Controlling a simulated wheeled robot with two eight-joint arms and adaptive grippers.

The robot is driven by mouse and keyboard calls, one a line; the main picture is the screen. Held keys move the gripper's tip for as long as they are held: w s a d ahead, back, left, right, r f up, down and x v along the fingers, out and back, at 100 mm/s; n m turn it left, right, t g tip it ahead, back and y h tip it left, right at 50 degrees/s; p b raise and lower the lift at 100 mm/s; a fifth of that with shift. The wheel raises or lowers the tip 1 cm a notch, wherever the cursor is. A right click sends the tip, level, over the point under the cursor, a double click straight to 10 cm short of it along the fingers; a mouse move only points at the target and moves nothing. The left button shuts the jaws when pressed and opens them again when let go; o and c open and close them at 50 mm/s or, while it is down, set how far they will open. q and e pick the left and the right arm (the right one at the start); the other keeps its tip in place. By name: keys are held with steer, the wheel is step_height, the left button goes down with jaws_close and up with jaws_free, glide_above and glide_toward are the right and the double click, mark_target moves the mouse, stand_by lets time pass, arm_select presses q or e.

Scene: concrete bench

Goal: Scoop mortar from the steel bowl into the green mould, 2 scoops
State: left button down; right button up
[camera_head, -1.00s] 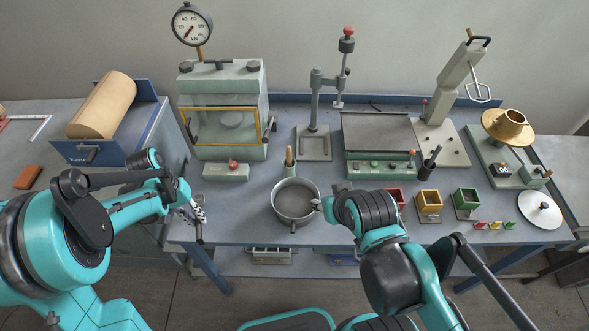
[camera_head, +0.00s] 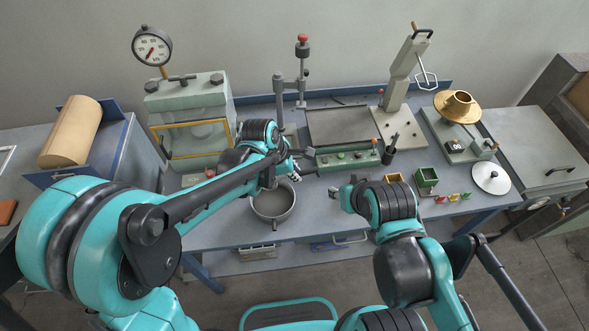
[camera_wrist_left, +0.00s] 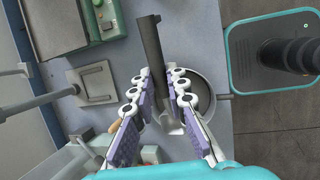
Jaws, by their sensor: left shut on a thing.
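The steel bowl (camera_head: 274,216) stands on the bench with grey material inside. The wrist view shows it partly behind my gripper (camera_wrist_left: 208,88). My left gripper (camera_head: 287,168) is just above the bowl's far edge in the head view. In the wrist view its purple-padded fingers (camera_wrist_left: 161,78) are shut on a dark-handled tool (camera_wrist_left: 150,42), apparently the scoop. Its metal end overlaps the bowl in the picture; whether it carries mortar is unclear. My right gripper (camera_head: 336,195) is right of the bowl, apart from it; its jaws are unclear.
A grey-topped machine (camera_head: 340,125) and a press (camera_head: 190,115) stand behind. Small coloured pieces (camera_head: 453,197) and a white disc (camera_head: 490,178) lie right of the green mould.

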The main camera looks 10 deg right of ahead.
arm_select(q)
steer(key=a+f+h+b, duration=0.1)
steer(key=b, duration=0.1)
steer(key=a+f+h+b, duration=0.1)
steer(key=f+h+b, duration=0.1)
steer(key=a+f+h+b, duration=0.1)
steer(key=h+b, duration=0.1)
steer(key=b, duration=0.1)
steer(key=shift+w+a+f+n, duration=0.2)
steer(key=shift+a+n, duration=0.05)
steer(key=shift+n, duration=0.05)
step_height(320, 180, down, 6)
steer(key=b, duration=0.5)
steer(key=shift+a+r, duration=0.1)
steer(key=shift+r, duration=0.15)
